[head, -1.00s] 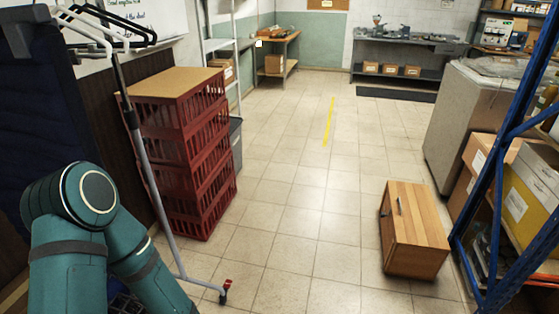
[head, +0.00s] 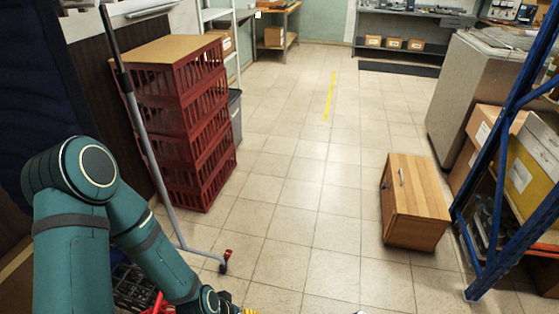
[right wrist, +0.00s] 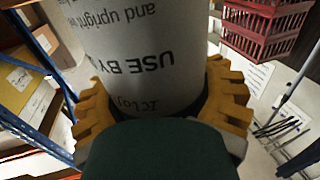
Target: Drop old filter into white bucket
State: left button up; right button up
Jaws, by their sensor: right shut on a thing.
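A light grey cylinder printed with "USE BY" and "and upright", which I take for the old filter (right wrist: 150,45), fills the upper middle of the right wrist view. My right gripper (right wrist: 165,98) is shut on it, with ribbed yellow fingers on either side of it. Its far end runs out of the picture. My left arm comes in from the left in the head view. Only a sliver of yellow, probably my left gripper (head: 249,311), shows at the bottom edge, so its jaws cannot be judged. I see no white bucket.
Stacked red crates (head: 180,130) stand at the left, behind a grey pole on a wheeled foot (head: 222,262). A wooden cabinet (head: 415,205) stands on the floor at the right, near a blue rack (head: 500,180). The tiled floor between is clear.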

jog(key=shift+f, duration=0.5)
jog(key=o, duration=1.4)
jog(key=shift+s, duration=0.15)
jog(key=s, duration=0.7)
jog(key=shift+s, duration=0.1)
